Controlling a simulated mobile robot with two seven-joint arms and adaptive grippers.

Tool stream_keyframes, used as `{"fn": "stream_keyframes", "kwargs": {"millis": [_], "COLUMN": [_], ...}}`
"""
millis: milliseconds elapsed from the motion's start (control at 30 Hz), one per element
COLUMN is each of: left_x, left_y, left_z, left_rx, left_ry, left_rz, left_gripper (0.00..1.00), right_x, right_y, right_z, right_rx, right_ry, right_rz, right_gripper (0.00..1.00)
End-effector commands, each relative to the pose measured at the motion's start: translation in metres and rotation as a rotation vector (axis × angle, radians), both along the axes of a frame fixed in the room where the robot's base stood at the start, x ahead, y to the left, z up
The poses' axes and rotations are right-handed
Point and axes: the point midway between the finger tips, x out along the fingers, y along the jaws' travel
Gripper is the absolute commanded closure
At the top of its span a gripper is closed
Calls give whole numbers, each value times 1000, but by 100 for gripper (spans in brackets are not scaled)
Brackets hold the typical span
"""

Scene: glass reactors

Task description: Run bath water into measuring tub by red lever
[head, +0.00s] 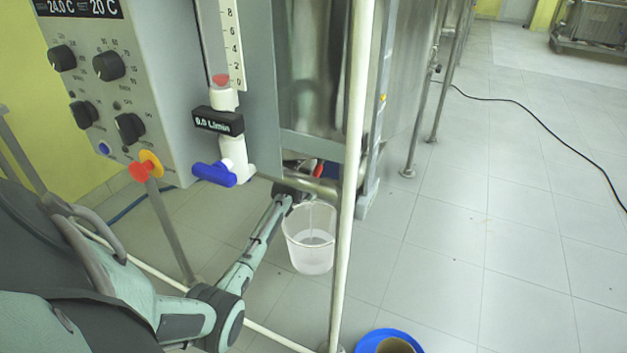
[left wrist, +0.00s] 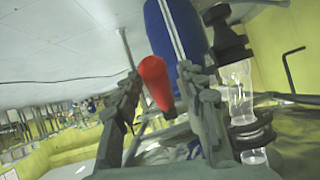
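The red lever (head: 319,168) shows as a small red piece under the steel vessel in the head view. In the left wrist view the red lever (left wrist: 156,82) lies between the two fingers of my left gripper (left wrist: 158,75), which look apart, with a gap beside the lever. In the head view my left gripper (head: 292,187) reaches under the vessel, partly hidden by the pipework. The measuring tub (head: 309,250), white and translucent, is upright just below it. A thin vertical streak shows inside the tub; I cannot tell if it is water. My right gripper is not in view.
A white upright pole (head: 350,200) stands just right of the tub. The control panel (head: 110,80) with black knobs, a flow meter (head: 219,122) and a blue valve handle (head: 214,174) are at upper left. A blue round container (head: 388,341) stands on the floor.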

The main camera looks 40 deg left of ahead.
Motion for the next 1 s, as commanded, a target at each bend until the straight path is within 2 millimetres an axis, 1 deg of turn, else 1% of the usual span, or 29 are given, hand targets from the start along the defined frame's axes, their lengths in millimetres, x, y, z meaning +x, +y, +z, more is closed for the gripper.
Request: {"fn": "stream_keyframes", "kwargs": {"millis": [267, 367, 467, 533, 600, 800, 900, 1000], "left_x": [0, -5, -15, -26, -44, -88, -107, -121], "left_y": [-1, -3, -7, -11, -18, -37, -44, -50], "left_z": [2, 5, 10, 16, 13, 14, 15, 15], "left_rx": [1, 1, 3, 1, 1, 0, 1, 0], "left_ry": [-3, -4, -2, -2, 2, 1, -1, 0], "left_rz": [0, -1, -1, -1, -2, -1, -1, 0], "left_gripper": [58, 58, 58, 58, 58, 58, 58, 58], "right_x": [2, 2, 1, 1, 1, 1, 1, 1], "right_y": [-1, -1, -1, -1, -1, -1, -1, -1], "right_z": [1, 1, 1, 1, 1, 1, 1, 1], "right_rx": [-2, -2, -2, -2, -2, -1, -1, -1], "right_ry": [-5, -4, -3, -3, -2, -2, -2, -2], "right_rz": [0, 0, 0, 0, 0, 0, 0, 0], "right_gripper": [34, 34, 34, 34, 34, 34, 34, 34]}}
